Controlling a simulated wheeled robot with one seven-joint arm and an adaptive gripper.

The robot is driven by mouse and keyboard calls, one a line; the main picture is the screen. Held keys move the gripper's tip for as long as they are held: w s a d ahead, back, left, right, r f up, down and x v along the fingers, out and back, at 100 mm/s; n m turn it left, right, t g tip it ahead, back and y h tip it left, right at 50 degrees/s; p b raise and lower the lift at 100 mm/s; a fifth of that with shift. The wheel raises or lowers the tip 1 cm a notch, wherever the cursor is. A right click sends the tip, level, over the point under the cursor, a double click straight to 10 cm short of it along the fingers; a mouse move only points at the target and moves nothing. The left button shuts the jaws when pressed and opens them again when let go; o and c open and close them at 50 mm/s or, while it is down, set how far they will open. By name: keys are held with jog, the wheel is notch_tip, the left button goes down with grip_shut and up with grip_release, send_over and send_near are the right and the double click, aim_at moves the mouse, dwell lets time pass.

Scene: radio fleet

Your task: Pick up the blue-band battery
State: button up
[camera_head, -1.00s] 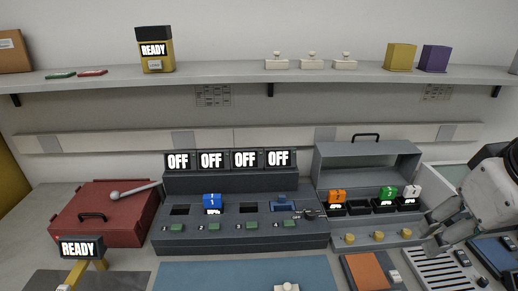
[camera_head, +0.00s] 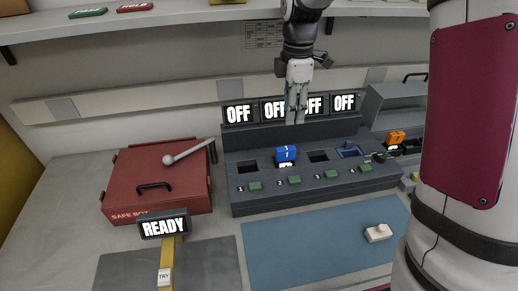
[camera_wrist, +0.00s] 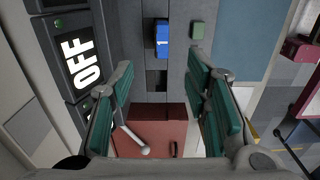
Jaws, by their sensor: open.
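The blue-band battery (camera_head: 285,154) stands upright in slot 2 of the dark grey console (camera_head: 315,190), its blue top marked 1 and a lit label below. It also shows in the wrist view (camera_wrist: 163,34), ahead of the fingers. My gripper (camera_head: 296,115) hangs above and behind the battery, in front of the OFF displays. In the wrist view my gripper (camera_wrist: 162,78) has its green-padded fingers spread wide with nothing held. The battery lies beyond the fingertips, not touched.
OFF displays (camera_head: 239,113) line the console's back. A red safe box (camera_head: 157,185) with a lever is at left. A READY stand (camera_head: 164,226) is in front. An orange-topped battery (camera_head: 396,137) sits at right. The blue mat (camera_head: 300,258) is mostly clear.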

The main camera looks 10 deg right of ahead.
send_over(286, 148)
jog(key=f, duration=0.7)
jog(key=shift+w+f, duration=0.2)
jog(key=shift+f, duration=0.2)
jog(key=shift+s+f+p, duration=0.15)
jog(key=shift+f+p, duration=0.6)
jog(key=shift+f, duration=2.25)
grip_shut()
